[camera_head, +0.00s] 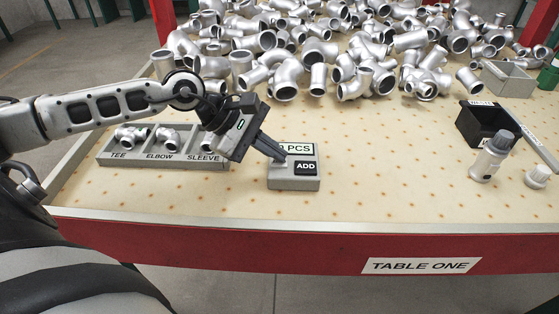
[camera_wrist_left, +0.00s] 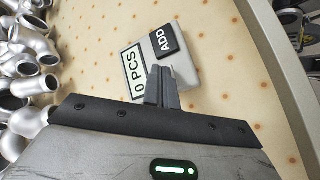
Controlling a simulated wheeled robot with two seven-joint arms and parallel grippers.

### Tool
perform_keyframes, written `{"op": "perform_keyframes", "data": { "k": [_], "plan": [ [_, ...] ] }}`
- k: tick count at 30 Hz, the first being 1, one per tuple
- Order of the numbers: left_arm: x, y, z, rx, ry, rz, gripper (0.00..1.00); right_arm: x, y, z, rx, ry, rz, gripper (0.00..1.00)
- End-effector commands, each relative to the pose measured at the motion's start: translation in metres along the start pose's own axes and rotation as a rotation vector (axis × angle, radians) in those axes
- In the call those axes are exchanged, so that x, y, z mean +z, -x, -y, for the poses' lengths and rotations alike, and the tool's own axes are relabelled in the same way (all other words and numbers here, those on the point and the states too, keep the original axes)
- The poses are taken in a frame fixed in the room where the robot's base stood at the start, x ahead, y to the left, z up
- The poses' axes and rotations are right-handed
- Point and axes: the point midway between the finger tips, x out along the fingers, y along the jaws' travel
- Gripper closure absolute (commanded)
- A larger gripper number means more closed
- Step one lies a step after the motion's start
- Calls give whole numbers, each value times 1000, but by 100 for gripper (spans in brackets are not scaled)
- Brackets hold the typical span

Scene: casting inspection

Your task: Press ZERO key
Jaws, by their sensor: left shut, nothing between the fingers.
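A small grey counter box (camera_head: 293,183) stands on the table, with a display (camera_head: 298,149) reading "0 PCS" and a black ADD key (camera_head: 306,166). In the left wrist view the ADD key (camera_wrist_left: 164,40) and the display (camera_wrist_left: 133,75) show clearly. My left gripper (camera_head: 282,157) is shut and empty, its fingertips at the key face just left of ADD. The fingers also show in the left wrist view (camera_wrist_left: 161,72), over the part beside ADD. No ZERO key shows; the fingers cover that spot. I cannot tell whether they touch it. My right gripper is not in view.
A grey sorting tray (camera_head: 165,161) marked TEE, ELBOW and SLEEVE lies left, under my left arm. A heap of metal fittings (camera_head: 320,52) fills the back. A black bin (camera_head: 484,124) and a white bottle (camera_head: 491,158) stand right.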

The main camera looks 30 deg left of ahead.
Motion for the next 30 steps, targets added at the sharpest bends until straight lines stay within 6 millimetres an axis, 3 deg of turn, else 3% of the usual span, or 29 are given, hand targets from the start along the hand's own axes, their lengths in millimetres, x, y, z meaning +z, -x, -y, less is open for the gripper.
{"op": "perform_keyframes", "data": {
  "k": [30],
  "plan": [
    [7, 10, -7, -1, 0, 0, 100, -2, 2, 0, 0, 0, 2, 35]
  ]
}}
